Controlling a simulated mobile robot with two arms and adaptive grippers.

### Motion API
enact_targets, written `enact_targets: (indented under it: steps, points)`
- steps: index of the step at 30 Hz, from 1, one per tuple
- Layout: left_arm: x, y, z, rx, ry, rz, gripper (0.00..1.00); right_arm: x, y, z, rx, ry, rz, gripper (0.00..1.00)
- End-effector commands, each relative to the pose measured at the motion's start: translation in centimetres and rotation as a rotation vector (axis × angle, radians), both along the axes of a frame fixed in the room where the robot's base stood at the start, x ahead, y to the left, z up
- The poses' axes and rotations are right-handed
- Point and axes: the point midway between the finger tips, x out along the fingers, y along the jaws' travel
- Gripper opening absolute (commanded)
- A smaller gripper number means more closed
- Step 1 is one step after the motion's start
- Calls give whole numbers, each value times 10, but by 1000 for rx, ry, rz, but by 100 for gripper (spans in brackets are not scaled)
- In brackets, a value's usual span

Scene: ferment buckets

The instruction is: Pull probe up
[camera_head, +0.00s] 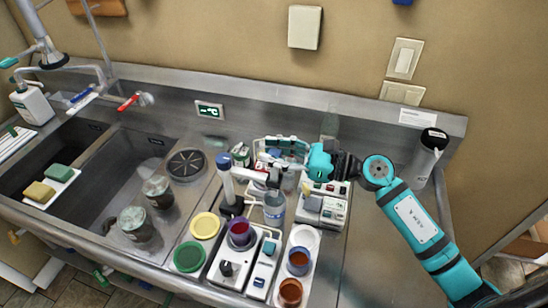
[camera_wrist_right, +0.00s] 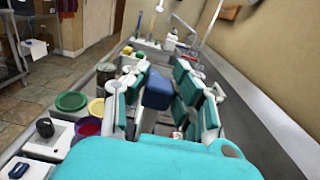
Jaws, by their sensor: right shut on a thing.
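The probe (camera_head: 224,163) has a dark blue head and a pale stem, and stands nearly upright in the camera_head view. Its blue head also shows in the right wrist view (camera_wrist_right: 158,90), between the green-padded fingers. My right gripper (camera_head: 240,163) reaches in from the right and is shut on the probe near its head. The stem's lower end comes down at a dark piece (camera_head: 232,208), behind a cup of purple liquid (camera_head: 239,230) on a white device. I cannot tell whether the tip is inside anything. My left gripper is not in view.
A white instrument (camera_head: 325,207) stands under my right wrist. Cups of orange-brown liquid (camera_head: 298,260), a green lid (camera_head: 189,257) and a yellow lid (camera_head: 205,225) crowd the counter's front. A sink (camera_head: 120,165) lies left. The counter's right side is mostly bare.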

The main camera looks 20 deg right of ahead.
Motion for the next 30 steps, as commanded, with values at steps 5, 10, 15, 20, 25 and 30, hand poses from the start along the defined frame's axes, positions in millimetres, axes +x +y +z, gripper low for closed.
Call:
enact_targets:
  steps: [5,10,15,20,25,30]
  points:
    - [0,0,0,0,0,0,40,1,0,7,11,-9,-2,0]
    - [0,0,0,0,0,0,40,1,0,7,12,-9,-2,37]
    - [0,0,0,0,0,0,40,1,0,5,9,-7,-1,50]
    - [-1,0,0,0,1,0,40,0,0,4,7,-6,-1,50]
    - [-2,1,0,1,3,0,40,-5,-9,3,5,-3,-2,50]
    - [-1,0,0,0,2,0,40,-23,-35,2,5,-1,-3,50]
